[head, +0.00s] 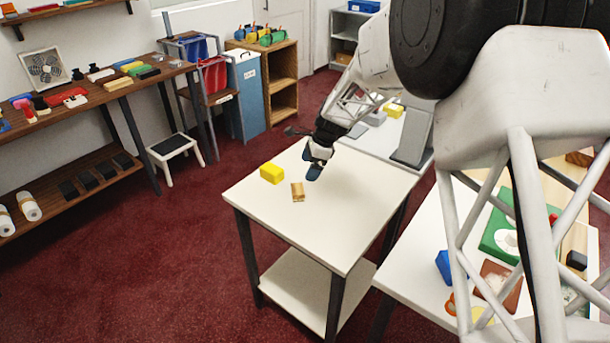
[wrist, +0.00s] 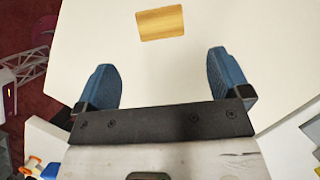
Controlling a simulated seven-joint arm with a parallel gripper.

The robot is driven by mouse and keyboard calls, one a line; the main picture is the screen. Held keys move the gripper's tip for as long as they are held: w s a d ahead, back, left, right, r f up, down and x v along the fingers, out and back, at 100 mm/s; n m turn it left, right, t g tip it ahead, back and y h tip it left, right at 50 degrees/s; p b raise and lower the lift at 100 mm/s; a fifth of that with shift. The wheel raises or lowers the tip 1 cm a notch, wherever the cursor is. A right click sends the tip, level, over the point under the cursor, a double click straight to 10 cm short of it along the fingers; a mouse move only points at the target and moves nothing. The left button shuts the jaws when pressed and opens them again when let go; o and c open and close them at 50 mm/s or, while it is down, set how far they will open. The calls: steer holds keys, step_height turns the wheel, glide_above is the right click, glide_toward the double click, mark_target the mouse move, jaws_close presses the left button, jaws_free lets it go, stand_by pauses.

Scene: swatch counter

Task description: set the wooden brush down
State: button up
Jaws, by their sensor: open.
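The wooden brush (head: 298,192) appears as a small tan block lying on the white top of a small table (head: 330,222). In the wrist view the brush (wrist: 160,23) lies flat on the white surface, beyond the fingertips and roughly centred between them. My gripper (head: 314,172) is over the table, a little right of the brush and apart from it. In the wrist view the two blue fingers of my gripper (wrist: 163,72) are spread wide with nothing between them. Whether the fingertips touch the table cannot be told.
A yellow block (head: 271,173) sits on the same table, left of the brush. The front of the tabletop is clear. A second white table (head: 408,258) at right holds a green board and several items. A long wooden bench (head: 95,90) with objects stands at left.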

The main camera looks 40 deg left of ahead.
steer(key=shift+v, duration=0.85)
stand_by(0.4)
steer(key=s+d+r+n+t, duration=0.1)
steer(key=d+r, duration=0.5)
steer(key=d, duration=0.6)
steer(key=d+r+n+t, duration=0.15)
steer(key=d+r, duration=0.45)
steer(key=d, duration=0.7)
steer(key=s+d+r+n+t, duration=0.1)
steer(key=d+r+n, duration=0.1)
steer(key=d+r, duration=0.75)
steer(key=s+d+n+h, duration=0.1)
steer(key=s+d, duration=0.3)
steer(key=d, duration=0.3)
steer(key=s+d+t, duration=0.1)
steer(key=s+d, duration=0.3)
steer(key=d, duration=0.3)
steer(key=s+d+n+h, duration=0.1)
steer(key=s+d, duration=0.3)
steer(key=d, duration=0.4)
steer(key=s+d+f+n+t+h, duration=0.1)
steer(key=s+d+f+n, duration=0.1)
steer(key=s+d, duration=0.9)
steer(key=s, duration=0.4)
steer(key=shift+s+d, duration=0.2)
steer(key=shift+d, duration=0.1)
